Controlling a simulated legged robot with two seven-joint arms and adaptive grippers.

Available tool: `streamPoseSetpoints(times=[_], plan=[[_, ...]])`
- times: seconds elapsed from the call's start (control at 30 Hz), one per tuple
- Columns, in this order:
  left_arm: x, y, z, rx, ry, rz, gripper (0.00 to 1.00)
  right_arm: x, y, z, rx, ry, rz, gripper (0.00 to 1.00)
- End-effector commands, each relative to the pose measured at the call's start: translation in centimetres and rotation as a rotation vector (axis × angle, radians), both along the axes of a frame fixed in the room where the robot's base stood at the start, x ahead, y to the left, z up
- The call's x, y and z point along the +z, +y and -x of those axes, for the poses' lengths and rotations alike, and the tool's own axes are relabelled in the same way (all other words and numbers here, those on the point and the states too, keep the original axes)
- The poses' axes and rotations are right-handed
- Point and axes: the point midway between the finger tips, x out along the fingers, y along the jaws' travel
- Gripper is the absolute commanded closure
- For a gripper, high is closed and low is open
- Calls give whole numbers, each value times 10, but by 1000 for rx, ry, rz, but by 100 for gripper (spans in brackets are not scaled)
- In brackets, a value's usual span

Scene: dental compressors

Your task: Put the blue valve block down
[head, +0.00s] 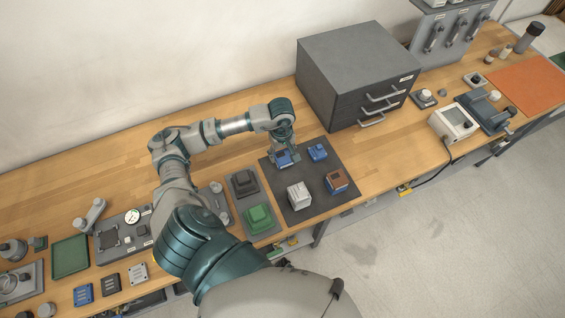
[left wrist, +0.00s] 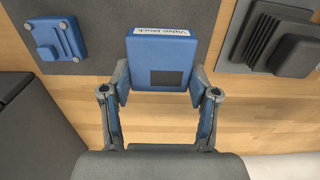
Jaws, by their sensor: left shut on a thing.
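The blue valve block (left wrist: 158,50), with a white label along its top edge and a dark square on its face, is between the two fingers of my left gripper (left wrist: 160,84). The gripper is shut on it. In the head view my left gripper (head: 284,152) points down at the back left part of the dark mat (head: 318,196), with the blue valve block (head: 286,160) under it. I cannot tell whether the block touches the mat. My right gripper is not in view.
Another blue part (head: 317,152) lies on the mat close to the right of the gripper. Fixtures with a dark block (head: 243,182) and green block (head: 259,218) are left. A grey drawer cabinet (head: 345,65) stands behind.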

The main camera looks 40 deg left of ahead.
Motion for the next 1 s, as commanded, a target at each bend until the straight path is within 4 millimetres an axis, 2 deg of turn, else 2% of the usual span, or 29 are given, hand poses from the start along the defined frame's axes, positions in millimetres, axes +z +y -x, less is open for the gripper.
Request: streamPoseSetpoints(times=[0.43,0.8,0.83,0.9,1.0], plan=[[-52,-3,0,-1,0,-2,84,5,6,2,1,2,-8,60],[-58,0,0,-2,-3,-1,84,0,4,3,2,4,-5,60],[-58,0,0,-2,-2,-1,33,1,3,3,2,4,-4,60],[-57,0,0,-2,-2,-1,15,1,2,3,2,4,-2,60],[-57,0,0,-2,-3,-1,15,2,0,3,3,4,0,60]])
